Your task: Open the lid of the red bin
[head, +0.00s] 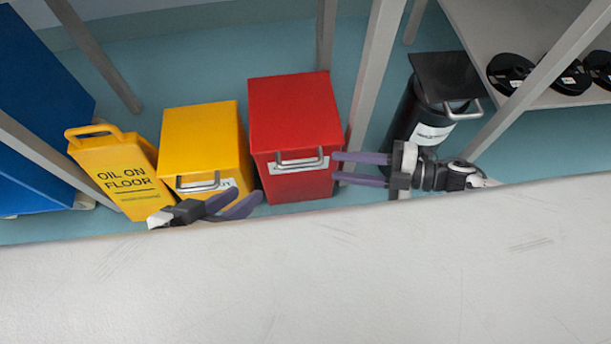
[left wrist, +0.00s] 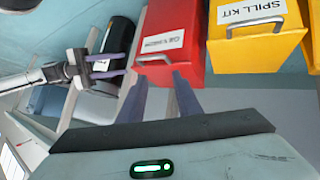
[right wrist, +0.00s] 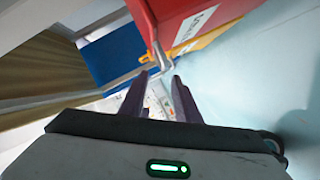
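The red bin (head: 290,110) stands on the floor with its lid down and a metal handle (head: 299,162) on the front over a white label. In the head view my right gripper (head: 333,169) is just right of the bin's front, fingers apart, pointing left toward the handle. In the right wrist view the handle (right wrist: 161,58) lies just beyond the open fingertips (right wrist: 157,80), with no contact I can make out. My left gripper (head: 246,198) is open and empty in front of the yellow bin. The left wrist view also shows the red bin (left wrist: 175,35).
A black bin (head: 425,110) stands to the right. Table legs (head: 372,80) rise between the bins. A pale surface (head: 300,285) fills the foreground.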

